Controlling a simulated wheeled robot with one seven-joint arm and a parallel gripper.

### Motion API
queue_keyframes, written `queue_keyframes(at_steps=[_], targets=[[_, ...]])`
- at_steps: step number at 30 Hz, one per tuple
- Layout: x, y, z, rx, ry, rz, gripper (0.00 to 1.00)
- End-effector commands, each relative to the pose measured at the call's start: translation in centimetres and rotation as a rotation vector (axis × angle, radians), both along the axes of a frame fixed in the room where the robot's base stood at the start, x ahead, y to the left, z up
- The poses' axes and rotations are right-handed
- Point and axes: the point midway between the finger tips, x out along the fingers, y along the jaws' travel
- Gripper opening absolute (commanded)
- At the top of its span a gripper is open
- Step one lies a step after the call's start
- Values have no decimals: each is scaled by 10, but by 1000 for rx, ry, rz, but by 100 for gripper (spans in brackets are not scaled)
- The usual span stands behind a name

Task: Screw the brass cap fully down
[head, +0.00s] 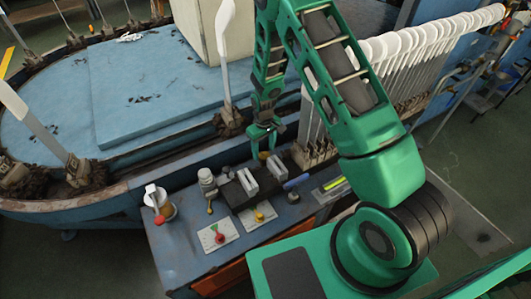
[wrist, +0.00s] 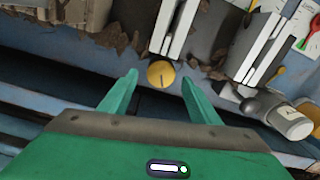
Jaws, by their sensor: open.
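The brass cap (wrist: 160,74) shows in the wrist view as a round yellow disc with a dark line across its face. In the head view it is a small yellow spot (head: 263,155) on the workbench, just under my gripper (head: 263,140). In the wrist view my gripper (wrist: 158,84) is open, with one green finger on each side of the cap. Gaps show between the cap and both fingers, and nothing is held. The cap's thread and its seat are hidden, so its height cannot be told.
A dark block with upright pale plates (head: 249,182) stands on the workbench (head: 180,262) close to the cap. A grey-white bottle (head: 207,181), a white-topped dial (head: 156,198) and a card with a red knob (head: 218,236) stand left. A blue cylinder (head: 297,181) lies right.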

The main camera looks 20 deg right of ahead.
Motion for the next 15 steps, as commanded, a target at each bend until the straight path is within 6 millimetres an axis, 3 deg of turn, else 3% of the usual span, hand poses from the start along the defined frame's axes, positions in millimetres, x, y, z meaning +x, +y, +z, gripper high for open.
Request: queue_keyframes(at_steps=[6, 15], targets=[[0, 0, -21, 0, 0, 0, 56], [0, 0, -24, 0, -1, 0, 56]])
